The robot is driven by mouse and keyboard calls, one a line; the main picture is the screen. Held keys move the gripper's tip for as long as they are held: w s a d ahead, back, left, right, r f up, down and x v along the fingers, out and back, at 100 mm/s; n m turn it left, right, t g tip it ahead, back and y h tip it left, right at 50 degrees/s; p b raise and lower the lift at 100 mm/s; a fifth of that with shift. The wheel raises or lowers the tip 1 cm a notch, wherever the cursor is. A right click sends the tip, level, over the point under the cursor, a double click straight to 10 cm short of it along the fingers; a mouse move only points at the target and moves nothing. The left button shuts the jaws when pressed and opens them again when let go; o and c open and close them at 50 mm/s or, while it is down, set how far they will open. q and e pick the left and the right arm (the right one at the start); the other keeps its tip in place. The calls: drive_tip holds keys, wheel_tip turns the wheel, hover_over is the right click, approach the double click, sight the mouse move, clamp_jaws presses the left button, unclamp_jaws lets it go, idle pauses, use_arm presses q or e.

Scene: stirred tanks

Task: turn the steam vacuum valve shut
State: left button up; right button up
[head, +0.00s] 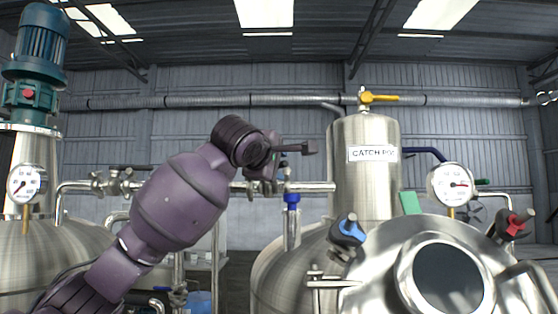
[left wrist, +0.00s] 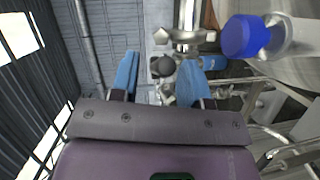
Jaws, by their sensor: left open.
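No label names the steam vacuum valve, so I cannot tell which valve it is. My left gripper (head: 296,148) is raised in front of the horizontal steel pipe (head: 312,187), left of the catch pot (head: 366,170). In the left wrist view its two blue-padded fingers (left wrist: 159,80) are apart. A black round knob (left wrist: 163,67) and steel fittings show between and beyond them; I see nothing gripped. A blue cylindrical part (left wrist: 245,37) is right of the fingers. In the head view a blue fitting (head: 292,197) sits below the pipe. My right gripper is out of view.
A yellow-handled valve (head: 380,98) tops the catch pot. Blue-handled (head: 350,229) and red-handled (head: 517,222) valves flank the round port (head: 447,278) at front right. Gauges (head: 27,183) and (head: 452,184) stand at both sides. A motor (head: 41,45) tops the left tank.

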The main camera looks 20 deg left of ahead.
use_arm(q)
drive_tip(key=shift+w+d+f, duration=0.1)
drive_tip(key=shift+w+f, duration=0.05)
drive_tip(key=shift+w, duration=0.65)
clamp_jaws()
